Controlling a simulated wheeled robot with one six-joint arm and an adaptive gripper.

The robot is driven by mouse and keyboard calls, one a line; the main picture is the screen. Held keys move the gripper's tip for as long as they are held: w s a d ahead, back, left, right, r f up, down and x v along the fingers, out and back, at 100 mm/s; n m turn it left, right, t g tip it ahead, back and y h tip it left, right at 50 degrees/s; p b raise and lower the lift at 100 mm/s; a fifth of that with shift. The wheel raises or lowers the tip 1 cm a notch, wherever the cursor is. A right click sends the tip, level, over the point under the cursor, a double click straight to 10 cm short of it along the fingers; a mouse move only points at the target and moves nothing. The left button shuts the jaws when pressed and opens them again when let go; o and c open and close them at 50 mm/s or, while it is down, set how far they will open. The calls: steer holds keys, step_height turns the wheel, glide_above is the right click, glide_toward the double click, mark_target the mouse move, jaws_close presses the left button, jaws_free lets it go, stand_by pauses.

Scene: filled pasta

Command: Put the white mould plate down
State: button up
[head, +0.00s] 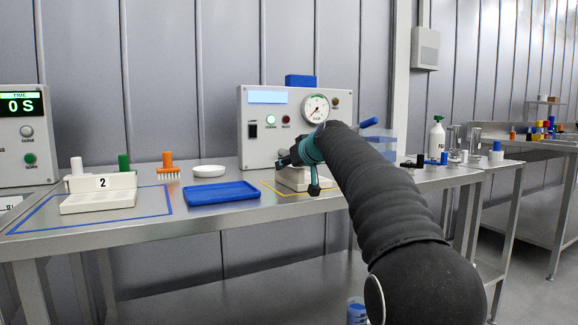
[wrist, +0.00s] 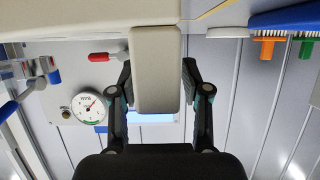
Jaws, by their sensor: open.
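The white mould plate (head: 296,182) lies on the table within a yellow outline, in front of the gauge box and partly hidden by my gripper (head: 300,172). In the wrist view its cream body (wrist: 90,14) fills the upper left, and its handle block (wrist: 155,70) sits between the two fingers of my gripper (wrist: 157,75). The fingers are open, one on each side of the handle. Whether they touch it is hard to tell.
A blue tray (head: 221,193) lies just left of the plate. A white dish (head: 209,171) and orange brush (head: 167,161) stand behind it. The gauge box (head: 257,135) stands close behind.

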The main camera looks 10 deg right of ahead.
steer(key=v, duration=1.1)
steer(key=shift+s+b, duration=0.2)
steer(key=shift+b, duration=0.25)
steer(key=shift+r, duration=0.1)
steer(key=s+f+m+g+h, duration=0.1)
steer(key=s+f+g+h, duration=0.1)
steer(key=s+f, duration=1.5)
steer(key=s+f+m+g+h, duration=0.2)
steer(key=s+f+g, duration=0.3)
steer(key=s+f, duration=1.3)
steer(key=s, duration=0.5)
steer(key=shift+s+f+m, duration=0.2)
steer(key=shift+s+m, duration=0.1)
steer(key=shift+r, duration=0.15)
step_height(320, 180, up, 6)
steer(key=p, duration=0.6)
steer(key=shift+o, duration=0.4)
